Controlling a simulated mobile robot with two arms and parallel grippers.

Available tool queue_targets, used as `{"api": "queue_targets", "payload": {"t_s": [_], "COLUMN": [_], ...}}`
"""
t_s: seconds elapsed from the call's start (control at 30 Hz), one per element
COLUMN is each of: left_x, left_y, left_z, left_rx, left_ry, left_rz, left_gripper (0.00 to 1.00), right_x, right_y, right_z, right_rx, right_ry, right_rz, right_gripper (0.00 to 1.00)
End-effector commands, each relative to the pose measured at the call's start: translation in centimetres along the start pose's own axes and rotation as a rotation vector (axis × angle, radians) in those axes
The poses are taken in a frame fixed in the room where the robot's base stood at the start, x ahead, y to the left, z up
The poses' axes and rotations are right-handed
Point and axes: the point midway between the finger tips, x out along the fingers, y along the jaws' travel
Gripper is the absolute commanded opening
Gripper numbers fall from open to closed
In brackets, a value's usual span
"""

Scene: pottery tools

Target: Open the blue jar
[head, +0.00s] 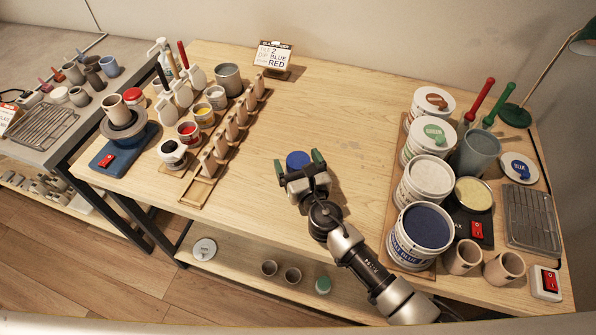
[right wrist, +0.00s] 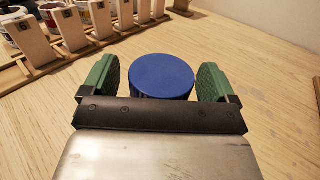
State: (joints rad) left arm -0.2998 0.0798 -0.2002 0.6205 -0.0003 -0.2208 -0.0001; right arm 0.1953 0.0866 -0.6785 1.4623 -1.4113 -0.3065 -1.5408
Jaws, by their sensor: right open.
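The blue jar (head: 298,160) stands in the middle of the wooden table, with its blue lid on top. In the right wrist view the blue lid (right wrist: 161,77) is round with a ridged side. My right gripper (head: 303,172) is open, with its green fingers on either side of the lid. In the right wrist view my right gripper (right wrist: 163,85) shows a gap between each finger and the lid. The jar body below the lid is hidden by the gripper. My left gripper is not in view.
A wooden rack (head: 200,192) with upright pieces and small paint jars stands to the left. Large glaze buckets, including an open blue one (head: 426,228), stand on the right. A sign (head: 273,54) stands at the back. The table around the jar is clear.

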Motion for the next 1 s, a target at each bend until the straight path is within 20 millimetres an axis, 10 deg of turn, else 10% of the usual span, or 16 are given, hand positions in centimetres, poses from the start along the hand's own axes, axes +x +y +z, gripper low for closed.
{"api": "queue_targets", "payload": {"t_s": [0.17,0.6,1.0], "left_x": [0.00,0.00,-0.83], "left_y": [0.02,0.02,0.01], "left_z": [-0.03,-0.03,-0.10], "left_rx": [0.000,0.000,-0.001], "left_ry": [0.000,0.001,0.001], "left_rz": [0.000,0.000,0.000], "left_gripper": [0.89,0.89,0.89], "right_x": [-0.01,-0.02,-0.02], "right_y": [-0.01,-0.02,-0.03], "right_z": [-0.04,0.02,0.85], "right_rx": [0.001,0.001,0.000], "right_ry": [0.001,0.000,0.000], "right_rz": [0.000,-0.001,-0.001], "right_gripper": [0.89,0.26,0.25]}}
